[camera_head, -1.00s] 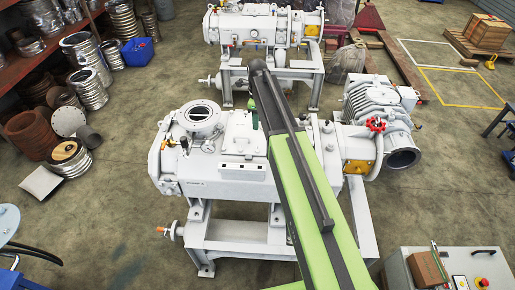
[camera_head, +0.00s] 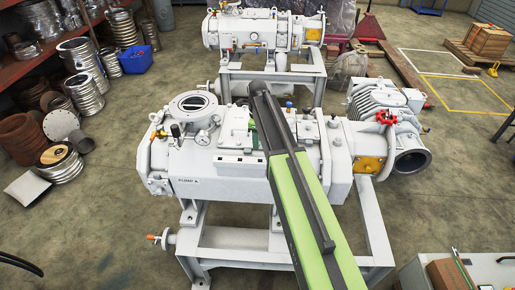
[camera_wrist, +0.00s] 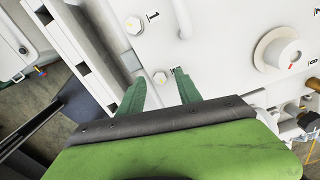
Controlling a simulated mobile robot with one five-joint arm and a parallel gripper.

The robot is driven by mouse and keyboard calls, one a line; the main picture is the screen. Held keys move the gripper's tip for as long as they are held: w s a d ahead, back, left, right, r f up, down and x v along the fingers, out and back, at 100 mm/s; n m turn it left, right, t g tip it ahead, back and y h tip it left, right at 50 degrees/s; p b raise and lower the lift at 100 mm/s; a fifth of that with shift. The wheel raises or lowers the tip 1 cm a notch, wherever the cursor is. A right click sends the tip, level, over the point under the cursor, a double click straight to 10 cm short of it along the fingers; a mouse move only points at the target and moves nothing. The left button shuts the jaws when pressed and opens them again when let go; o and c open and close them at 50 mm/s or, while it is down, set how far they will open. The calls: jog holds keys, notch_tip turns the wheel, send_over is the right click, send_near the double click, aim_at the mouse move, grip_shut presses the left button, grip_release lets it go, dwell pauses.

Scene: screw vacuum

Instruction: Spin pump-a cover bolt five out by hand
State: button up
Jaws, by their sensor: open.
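Pump-a (camera_head: 225,185) is the near white pump with "PUMP A" on its front side. Its flat cover plate (camera_wrist: 225,25) fills much of the wrist view. A bolt head (camera_wrist: 160,77) sits on the plate beside a small printed number that looks like 5 but is partly hidden. Another bolt (camera_wrist: 133,25) is marked 1. My gripper (camera_wrist: 158,82) is open, its two green fingers apart on either side of the bolt by the 5-like mark. I cannot tell how close the fingertips are to the plate. In the head view my arm hides part of the cover.
A white round knob (camera_wrist: 283,50) stands on the pump to the right. A round port (camera_head: 194,104) and a gauge (camera_head: 203,138) lie left of the cover. A red valve wheel (camera_head: 386,118) is at the right. A second pump (camera_head: 265,32) stands behind.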

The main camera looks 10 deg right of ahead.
jog(key=shift+f, duration=0.1)
grip_shut()
jog(key=shift+n, duration=0.4)
